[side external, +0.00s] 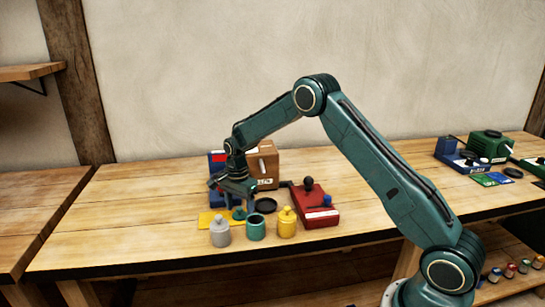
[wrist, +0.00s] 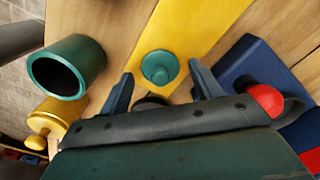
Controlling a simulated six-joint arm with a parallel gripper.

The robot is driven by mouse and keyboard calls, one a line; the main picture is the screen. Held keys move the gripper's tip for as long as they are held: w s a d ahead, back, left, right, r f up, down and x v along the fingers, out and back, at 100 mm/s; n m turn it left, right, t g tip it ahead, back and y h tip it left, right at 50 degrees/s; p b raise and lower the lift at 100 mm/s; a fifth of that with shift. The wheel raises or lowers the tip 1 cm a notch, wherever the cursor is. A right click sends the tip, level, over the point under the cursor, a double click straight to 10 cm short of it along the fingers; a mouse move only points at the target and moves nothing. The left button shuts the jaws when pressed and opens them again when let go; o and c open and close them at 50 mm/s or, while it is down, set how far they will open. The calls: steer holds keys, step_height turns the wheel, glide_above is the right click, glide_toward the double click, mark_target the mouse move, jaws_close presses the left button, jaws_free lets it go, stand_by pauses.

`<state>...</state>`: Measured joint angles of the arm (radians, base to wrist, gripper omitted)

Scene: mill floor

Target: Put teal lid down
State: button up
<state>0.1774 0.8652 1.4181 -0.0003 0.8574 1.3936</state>
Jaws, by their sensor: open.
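The teal lid (wrist: 158,68) lies knob up on a yellow mat (wrist: 190,35) in the wrist view. In the side view the lid (side external: 239,213) sits at the right end of the yellow mat (side external: 208,220). My gripper (wrist: 161,76) is open, with one finger on each side of the lid and visible gaps between. In the side view my gripper (side external: 238,203) is low, right over the lid. The teal jar (side external: 255,229) stands open nearby; its dark mouth also shows in the wrist view (wrist: 66,68).
A grey jar (side external: 220,233) and a lidded yellow jar (side external: 287,222) flank the teal jar. A black disc (side external: 265,205) lies behind them. A red device (side external: 318,214) is at the right; a cardboard box (side external: 266,162) stands behind. The table's left part is clear.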

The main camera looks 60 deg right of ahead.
mark_target(240, 208)
step_height(240, 208, up, 12)
stand_by(0.6)
stand_by(0.5)
steer(key=s+a+r+n+t, duration=0.1)
steer(key=s+a+r+n, duration=0.25)
steer(key=s+r, duration=0.45)
steer(key=s+a+r+n+t, duration=0.25)
steer(key=s+r+n, duration=0.25)
steer(key=s+r, duration=0.3)
steer(key=s+a+f+n+t, duration=0.1)
steer(key=s+n, duration=0.3)
steer(key=s, duration=0.6)
steer(key=s+a+f+n+t, duration=0.1)
steer(key=s+n, duration=0.4)
steer(key=s, duration=0.5)
steer(key=shift+s+a+f, duration=0.4)
steer(key=shift+a, duration=0.5)
